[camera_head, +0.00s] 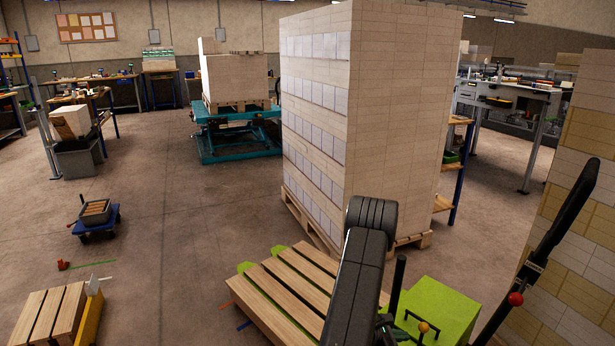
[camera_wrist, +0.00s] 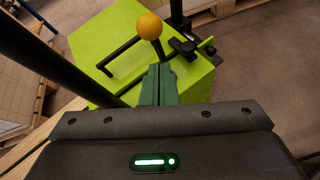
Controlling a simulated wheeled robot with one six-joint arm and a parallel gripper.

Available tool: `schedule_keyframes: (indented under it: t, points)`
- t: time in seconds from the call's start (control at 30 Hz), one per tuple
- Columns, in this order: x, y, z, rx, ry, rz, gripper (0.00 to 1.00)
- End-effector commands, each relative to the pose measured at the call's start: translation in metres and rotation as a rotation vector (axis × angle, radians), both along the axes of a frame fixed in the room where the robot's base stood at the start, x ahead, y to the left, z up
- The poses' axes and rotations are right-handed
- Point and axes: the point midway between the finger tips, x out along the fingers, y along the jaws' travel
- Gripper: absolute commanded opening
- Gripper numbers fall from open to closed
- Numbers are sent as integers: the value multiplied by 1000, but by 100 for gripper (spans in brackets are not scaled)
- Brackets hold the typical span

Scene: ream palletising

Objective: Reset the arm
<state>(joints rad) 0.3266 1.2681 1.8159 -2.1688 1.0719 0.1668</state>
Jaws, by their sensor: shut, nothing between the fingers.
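My gripper (camera_wrist: 160,82) shows in the wrist view as two dark green fingers pressed together, with nothing between them. It is in front of a bright green box (camera_wrist: 120,25) that carries a black bar handle and an orange-yellow ball knob (camera_wrist: 149,26). The fingertips appear just below the knob in the picture; I cannot tell whether they touch anything. The same green box (camera_head: 445,305) stands right of my arm.
A slatted wooden pallet (camera_head: 285,290) lies left of my arm, with green fork ends showing. Behind it stands a tall stack of reams (camera_head: 400,110) on a pallet. Another stack (camera_head: 570,220) is at the right. A teal lift table (camera_head: 235,140) stands farther back. Open floor lies centre left.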

Motion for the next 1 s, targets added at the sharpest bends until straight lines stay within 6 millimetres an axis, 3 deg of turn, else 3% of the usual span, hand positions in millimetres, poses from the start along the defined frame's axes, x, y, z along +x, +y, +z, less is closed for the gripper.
schedule_keyframes:
  t: [0.17,0.5,0.73,1.0]
  points:
    - [-4,32,-6,1,1,4,0]
    - [-20,83,24,0,0,4,0]
    - [-26,101,34,1,1,1,0]
    - [-29,106,37,1,1,-2,0]
